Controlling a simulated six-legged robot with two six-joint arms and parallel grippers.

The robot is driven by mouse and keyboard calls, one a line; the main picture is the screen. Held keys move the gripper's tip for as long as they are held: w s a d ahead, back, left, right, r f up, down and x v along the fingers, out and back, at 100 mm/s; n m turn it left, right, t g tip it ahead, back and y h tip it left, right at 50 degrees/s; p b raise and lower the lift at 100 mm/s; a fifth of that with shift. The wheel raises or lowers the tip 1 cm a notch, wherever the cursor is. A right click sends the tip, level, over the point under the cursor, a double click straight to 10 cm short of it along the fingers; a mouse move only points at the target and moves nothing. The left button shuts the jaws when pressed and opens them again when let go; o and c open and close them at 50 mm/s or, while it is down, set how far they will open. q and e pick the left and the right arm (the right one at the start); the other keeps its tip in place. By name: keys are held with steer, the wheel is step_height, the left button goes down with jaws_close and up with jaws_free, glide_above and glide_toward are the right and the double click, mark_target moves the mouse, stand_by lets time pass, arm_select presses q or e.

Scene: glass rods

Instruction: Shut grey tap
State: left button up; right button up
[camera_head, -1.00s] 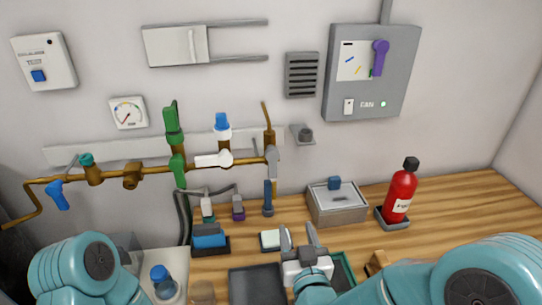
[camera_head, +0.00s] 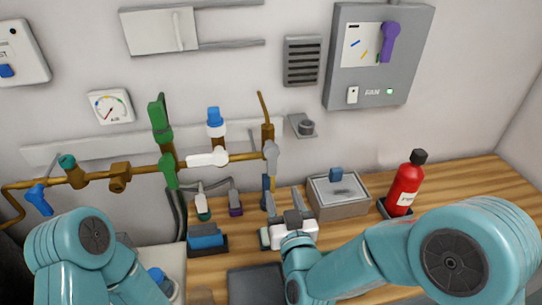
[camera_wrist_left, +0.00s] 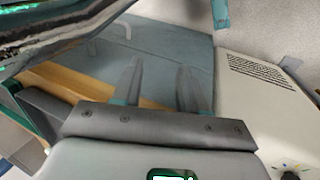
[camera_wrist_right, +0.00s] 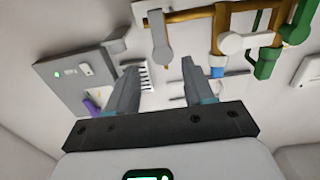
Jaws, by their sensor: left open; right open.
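The grey tap (camera_head: 271,157) is a grey lever hanging down at the right end of the brown pipe on the wall. It also shows in the right wrist view (camera_wrist_right: 158,38), at the top, with the lever along the upright pipe. My right gripper (camera_head: 284,197) is open and empty, below and slightly right of the grey tap and apart from it. Its two fingers point to the wall in the right wrist view (camera_wrist_right: 159,69). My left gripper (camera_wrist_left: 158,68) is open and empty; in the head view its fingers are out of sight.
A white tap (camera_head: 208,158), a green tap (camera_head: 169,170) and a blue tap (camera_head: 38,200) sit left along the pipe. A grey box (camera_head: 340,197) and a red extinguisher (camera_head: 405,188) stand on the wooden bench to the right. A blue-topped block (camera_head: 207,240) lies below the pipe.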

mark_target(272, 163)
steer(key=w+p, duration=0.1)
steer(key=w, duration=0.3)
steer(key=w+a+p, duration=0.1)
steer(key=w+p, duration=0.1)
steer(key=w, duration=0.2)
steer(key=w+a+p, duration=0.1)
steer(key=w, duration=0.4)
steer(key=shift+a+f, duration=0.1)
steer(key=shift+a, duration=0.15)
steer(key=shift+w, duration=0.15)
jaws_close()
steer(key=shift+w, duration=0.1)
